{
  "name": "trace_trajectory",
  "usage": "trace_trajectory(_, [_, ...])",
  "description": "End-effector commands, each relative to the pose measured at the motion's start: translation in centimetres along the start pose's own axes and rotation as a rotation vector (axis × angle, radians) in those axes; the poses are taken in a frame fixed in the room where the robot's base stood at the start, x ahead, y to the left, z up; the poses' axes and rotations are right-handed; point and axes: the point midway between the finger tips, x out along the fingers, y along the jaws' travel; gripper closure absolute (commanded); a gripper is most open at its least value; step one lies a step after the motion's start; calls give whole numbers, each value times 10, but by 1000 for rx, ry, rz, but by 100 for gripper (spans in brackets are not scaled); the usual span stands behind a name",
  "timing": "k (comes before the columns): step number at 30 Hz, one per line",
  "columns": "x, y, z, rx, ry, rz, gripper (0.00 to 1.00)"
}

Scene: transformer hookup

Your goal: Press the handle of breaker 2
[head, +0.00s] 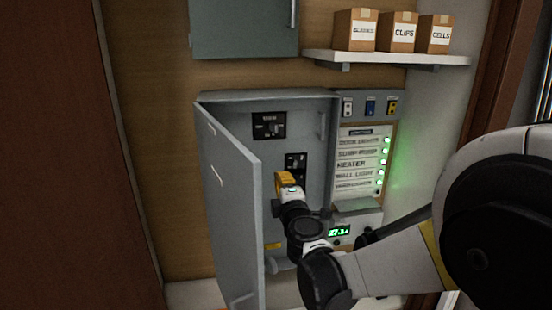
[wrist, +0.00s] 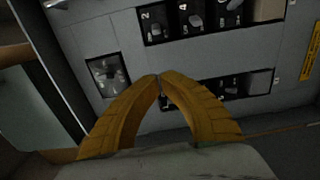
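In the wrist view, the top row of breakers carries the marks 2 and 4, with another breaker to their right. Breaker 2 (wrist: 154,29) is at the left end of this row, a black unit with a grey handle. My gripper (wrist: 159,77) has two yellow fingers with their tips together, nothing visible between them. In this view the tips are below breaker 2, between the two rows; I cannot tell their distance from the panel. The fingers hide part of the lower breaker row (wrist: 230,88). In the head view, my gripper (head: 287,179) is inside the open grey cabinet (head: 266,97).
The cabinet door (head: 232,195) stands open on the left of my gripper. A separate black unit (wrist: 108,75) is left of the breaker rows. A labelled panel with green lights (head: 362,160) is on the right. A shelf (head: 385,59) with labelled boxes is above.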

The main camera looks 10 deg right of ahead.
Motion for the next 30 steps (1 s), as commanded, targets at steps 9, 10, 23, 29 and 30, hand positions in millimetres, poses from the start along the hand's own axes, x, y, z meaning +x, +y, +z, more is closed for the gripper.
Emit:
trace_trajectory(9, [1,-1,-2,-11,5,1,100])
trace_trajectory(10, [1,-1,-1,-11,5,1,100])
trace_trajectory(23, [62,-1,-1,-9,3,1,100])
trace_trajectory(29, [103,-1,-1,-9,4,1,100])
trace_trajectory(30, [100,0,7,-9,1,1,100])
